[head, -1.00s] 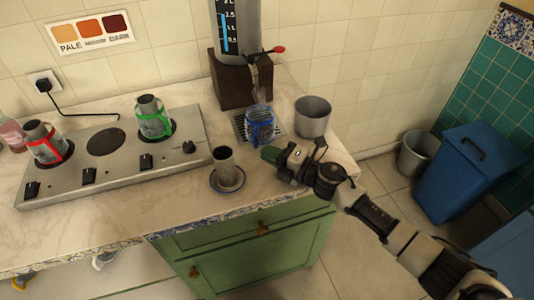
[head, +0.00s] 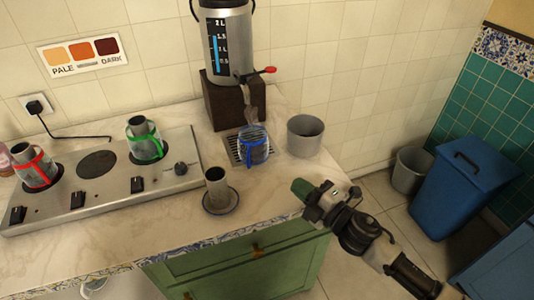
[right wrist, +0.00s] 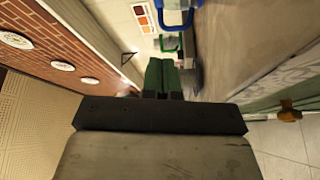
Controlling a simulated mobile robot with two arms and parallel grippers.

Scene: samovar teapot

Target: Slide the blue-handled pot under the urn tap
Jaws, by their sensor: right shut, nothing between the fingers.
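The blue-handled pot (head: 255,152) stands upright on the drip tray (head: 233,149), below the tap of the urn (head: 227,45). Steam or a stream shows between the tap and the pot top. The tap has a red-tipped lever (head: 270,70). My right gripper (head: 300,188) is shut and empty, to the right and front of the pot, near the counter's front right corner and clear of the pot. In the right wrist view its green fingers (right wrist: 161,76) are together, and the pot's blue handle (right wrist: 177,20) shows at the top. My left gripper is out of view.
A grey bin-like pot (head: 305,137) stands right of the drip tray. A small metal cup (head: 216,181) on a dark saucer (head: 222,208) stands in front. The hob (head: 100,190) at the left holds a red-handled pot (head: 33,170) and a green-handled pot (head: 144,142).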

